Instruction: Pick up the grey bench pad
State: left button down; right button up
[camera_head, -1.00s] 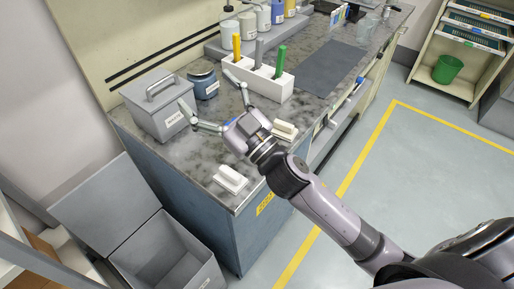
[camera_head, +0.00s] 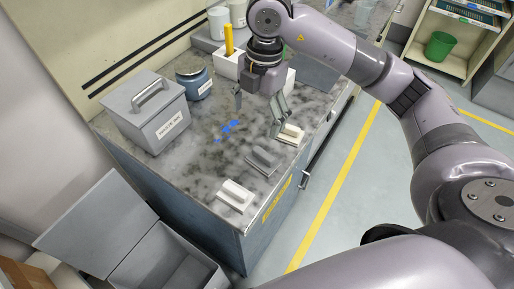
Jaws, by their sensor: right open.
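The grey bench pad (camera_head: 262,161) is a small block with a raised grip. It lies on the marbled bench top between two white pads of similar shape, one white pad (camera_head: 235,196) nearer and one white pad (camera_head: 290,134) farther back. My right gripper (camera_head: 257,121) points down with its fingers spread and nothing between them. It appears above and behind the grey pad in the picture, apart from it. My left gripper is not in view.
A blue spill (camera_head: 230,127) marks the bench top (camera_head: 190,160). A grey lidded box (camera_head: 147,112) and a blue jar (camera_head: 195,84) stand at the left. A white rack (camera_head: 230,66) stands behind my gripper. An open grey bin (camera_head: 165,262) sits below the bench.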

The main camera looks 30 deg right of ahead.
jog(key=d+h, duration=0.1)
jog(key=d, duration=0.1)
jog(key=m, duration=0.1)
send_over(263, 153)
notch_tip(263, 153, down, 4)
jog(key=f, duration=0.2)
jog(key=f+p, duration=0.1)
jog(key=f, duration=0.1)
jog(key=f+p, duration=0.1)
jog(key=f, duration=0.1)
jog(key=shift+d, duration=0.25)
jog(key=shift+f, duration=0.65)
jog(key=f, duration=0.1)
jog(key=f+p, duration=0.2)
jog(key=f, duration=0.1)
jog(key=shift+a+f, duration=0.1)
jog(key=shift+a, duration=0.15)
jog(key=shift+f, duration=0.55)
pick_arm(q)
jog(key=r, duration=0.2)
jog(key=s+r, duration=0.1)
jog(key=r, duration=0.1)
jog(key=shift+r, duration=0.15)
pick_arm(e)
jog(key=shift+c, duration=0.4)
jog(key=c, duration=1.2)
